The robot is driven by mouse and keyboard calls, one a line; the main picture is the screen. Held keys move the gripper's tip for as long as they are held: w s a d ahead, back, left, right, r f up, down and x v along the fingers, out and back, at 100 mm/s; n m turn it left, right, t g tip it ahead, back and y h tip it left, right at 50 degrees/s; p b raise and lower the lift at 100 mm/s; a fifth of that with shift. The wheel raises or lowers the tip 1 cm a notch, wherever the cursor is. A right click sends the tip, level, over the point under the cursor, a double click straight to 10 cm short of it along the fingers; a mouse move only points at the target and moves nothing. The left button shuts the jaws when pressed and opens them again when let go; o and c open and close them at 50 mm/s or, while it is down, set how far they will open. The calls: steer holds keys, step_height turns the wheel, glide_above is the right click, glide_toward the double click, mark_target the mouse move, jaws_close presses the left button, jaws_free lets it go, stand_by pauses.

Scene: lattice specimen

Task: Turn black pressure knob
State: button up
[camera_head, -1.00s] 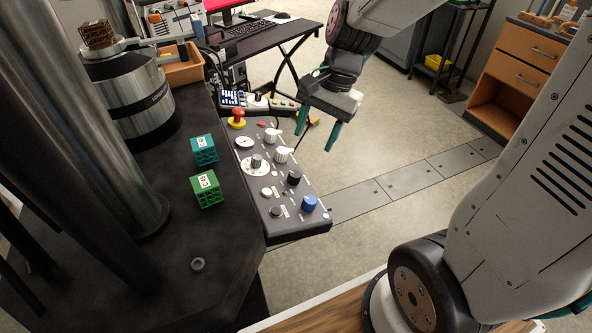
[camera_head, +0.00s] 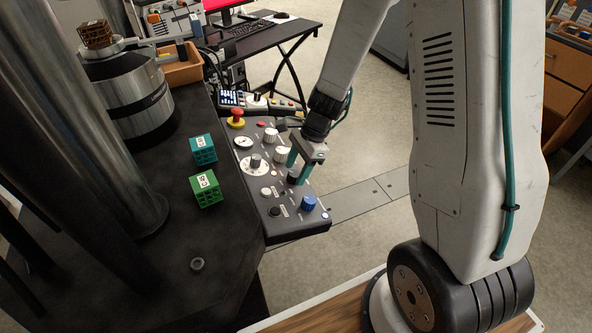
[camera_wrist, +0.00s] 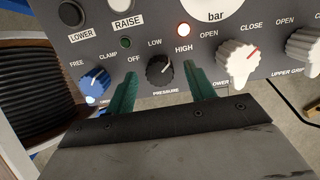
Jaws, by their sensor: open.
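The black pressure knob (camera_wrist: 160,70) is in the middle of the wrist view, on the grey control panel (camera_wrist: 95,40), below the words OFF, LOW and HIGH. Its white mark seems to point to the upper right. My gripper (camera_wrist: 160,67) is open, with one teal finger on each side of the knob; I cannot tell whether they touch it. In the head view my gripper (camera_head: 297,168) is at the panel's right side, over the black knob (camera_head: 293,178), which is partly hidden by the fingers.
A blue clamp knob (camera_wrist: 95,82) is close left of the fingers, and a white lower grip knob (camera_wrist: 238,60) close right. A red light (camera_wrist: 184,29) glows above HIGH. A red emergency button (camera_head: 236,115) is at the panel's far end. Teal (camera_head: 203,150) and green (camera_head: 206,188) lattice cubes stand on the black table.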

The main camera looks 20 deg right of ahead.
steer(key=shift+a+f, duration=0.25)
steer(key=shift+f, duration=0.3)
steer(key=shift+c, duration=0.3)
steer(key=c, duration=0.9)
